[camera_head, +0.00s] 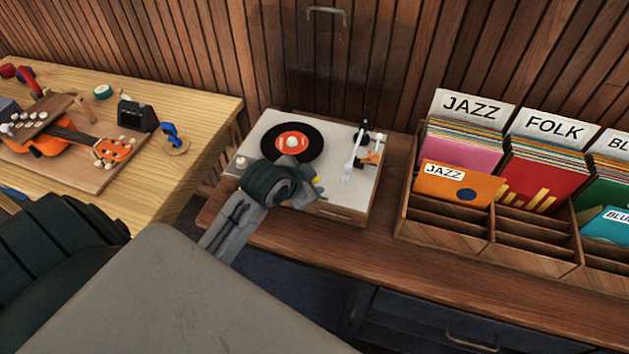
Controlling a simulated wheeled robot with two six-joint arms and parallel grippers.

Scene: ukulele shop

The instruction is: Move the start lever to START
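A record player (335,140) with a pale top and wooden sides stands on the brown counter. A black record (312,147) with an orange label lies on it. The white tonearm (352,157) is at its right, beside the record. A small orange lever-like part (373,158) sits right of the tonearm; no START marking is readable, so I cannot tell if it is the start lever. My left gripper (312,191) is over the front edge area of the player, below the record. Its wrist hides part of the deck, and its finger opening is unclear. My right gripper is out of view.
A record crate (455,228) with JAZZ and FOLK sections stands right of the player. A pale wooden table (190,110) at left holds an orange ukulele (50,140) and small tools. The counter (300,240) in front of the player is mostly clear.

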